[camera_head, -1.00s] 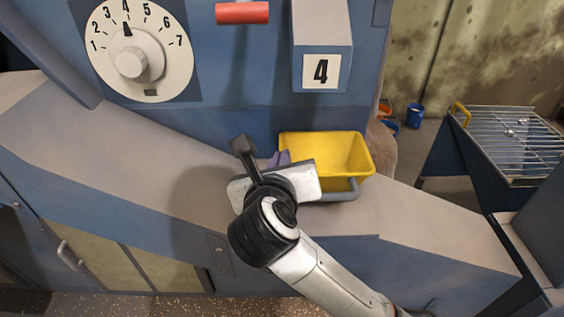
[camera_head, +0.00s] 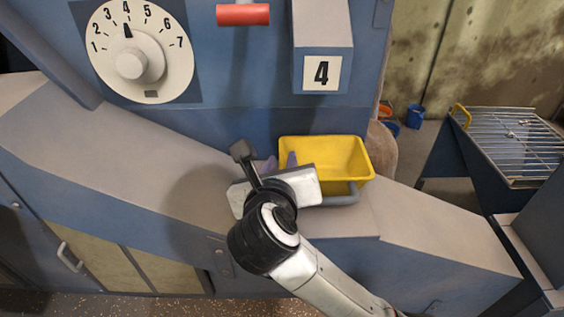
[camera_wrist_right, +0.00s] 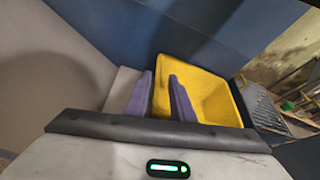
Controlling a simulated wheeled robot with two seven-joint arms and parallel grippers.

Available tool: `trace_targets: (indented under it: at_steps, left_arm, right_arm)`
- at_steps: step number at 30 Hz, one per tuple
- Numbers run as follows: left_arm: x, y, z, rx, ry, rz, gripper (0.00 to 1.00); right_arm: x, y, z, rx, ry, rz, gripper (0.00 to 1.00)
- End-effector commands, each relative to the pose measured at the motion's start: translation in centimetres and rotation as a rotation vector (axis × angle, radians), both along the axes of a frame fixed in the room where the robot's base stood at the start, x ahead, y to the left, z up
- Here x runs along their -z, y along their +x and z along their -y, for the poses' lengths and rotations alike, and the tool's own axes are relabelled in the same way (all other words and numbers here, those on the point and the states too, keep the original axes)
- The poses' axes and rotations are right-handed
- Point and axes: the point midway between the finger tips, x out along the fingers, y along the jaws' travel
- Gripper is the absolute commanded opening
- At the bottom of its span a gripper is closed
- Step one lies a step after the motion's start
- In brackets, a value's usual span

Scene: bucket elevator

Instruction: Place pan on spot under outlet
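The yellow pan (camera_head: 345,153) with a grey front handle (camera_head: 341,196) sits on the beige ledge, in front of the blue wall and below the blue chute marked 4 (camera_head: 321,45). It looks upright. My right gripper (camera_head: 281,161) is at the pan's left side, and its purple fingers are spread apart. In the right wrist view one finger of the gripper (camera_wrist_right: 160,98) is outside the pan's left wall and the other overlaps the yellow pan (camera_wrist_right: 208,95). I cannot tell whether either finger touches it. The spot under the pan is hidden. My left gripper is not in view.
A dial (camera_head: 139,51) pointing near 4 and a red handle (camera_head: 243,14) are on the blue wall. The beige ledge (camera_head: 120,140) is clear to the left. A wire rack (camera_head: 515,145) stands at the right, with blue buckets (camera_head: 415,116) behind.

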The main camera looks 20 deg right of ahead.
Motion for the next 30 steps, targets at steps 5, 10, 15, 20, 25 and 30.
trace_targets:
  at_steps: [5,10,15,20,25,30]
  left_arm:
    - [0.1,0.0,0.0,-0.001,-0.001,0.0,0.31]
    - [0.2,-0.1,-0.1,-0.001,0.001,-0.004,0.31]
    - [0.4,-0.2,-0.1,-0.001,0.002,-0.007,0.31]
    - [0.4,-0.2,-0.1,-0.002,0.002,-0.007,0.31]
    - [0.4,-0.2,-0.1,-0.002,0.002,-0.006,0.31]
    - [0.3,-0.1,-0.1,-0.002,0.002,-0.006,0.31]
  right_arm:
    - [-1.0,-2.8,-1.3,-0.004,0.008,-0.003,0.22]
    - [-2.0,-5.0,-2.2,-0.003,0.006,-0.003,0.22]
    - [-2.5,-5.9,-2.5,-0.001,0.003,-0.001,0.22]
    - [-2.5,-6.0,-2.5,0.0,0.003,-0.001,0.22]
    - [-2.5,-6.0,-2.5,0.0,0.002,-0.002,0.22]
    - [-2.5,-5.9,-2.5,0.0,0.002,-0.002,0.22]
